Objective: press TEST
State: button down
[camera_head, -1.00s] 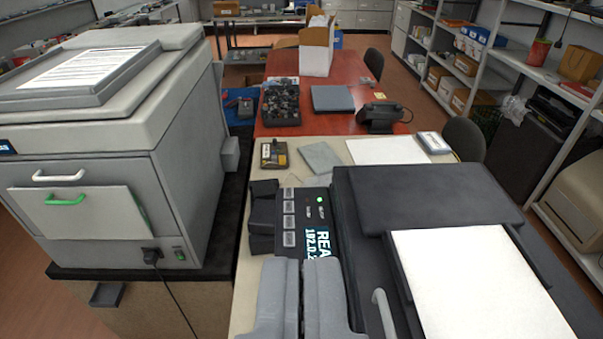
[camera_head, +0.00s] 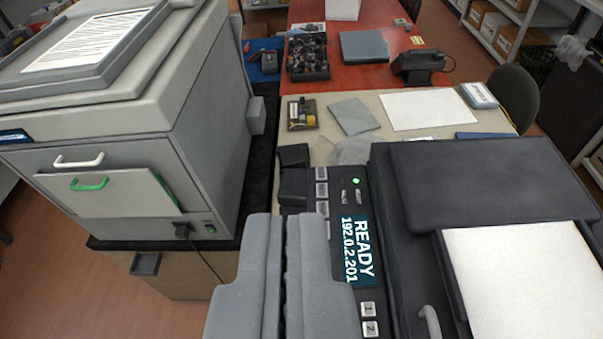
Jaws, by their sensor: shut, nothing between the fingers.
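A dark printer control panel (camera_head: 345,204) sits below the middle of the view. Its lit display (camera_head: 357,250) reads READY and 192.0.2.201. A column of small grey buttons (camera_head: 321,190) runs up the panel's left side; their labels are too small to read, so I cannot tell which is TEST. A green light (camera_head: 356,181) glows near the top of the panel. White keys 1 (camera_head: 368,309) and 2 (camera_head: 370,329) lie below the display. My gripper (camera_head: 285,222) is shut and empty, over the panel's left edge. It hides the lower buttons; contact cannot be told.
A large grey machine (camera_head: 110,130) with white and green handles stands on the left. The printer's dark lid (camera_head: 490,185) and white paper (camera_head: 515,270) lie to the right. Behind is a pale table (camera_head: 455,130) with small items, then a red table (camera_head: 380,75).

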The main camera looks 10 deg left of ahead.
jog(key=w+f+g+y+p, duration=0.15)
jog(key=w+p, duration=0.25)
jog(key=w, duration=0.6)
jog(key=m+g+y+p, duration=0.1)
jog(key=g+y+p, duration=0.3)
jog(key=p, duration=0.9)
send_over(324, 177)
notch_tip(324, 177, down, 22)
jog(key=g+h, duration=0.1)
jog(key=shift+w+f, duration=0.1)
jog(key=shift+f, duration=0.1)
notch_tip(324, 177, down, 9)
jog(key=b, duration=0.7)
jog(key=shift+r, duration=0.2)
jog(key=shift+f+b, duration=0.1)
jog(key=shift+b, duration=0.25)
jog(key=shift+f, duration=0.25)
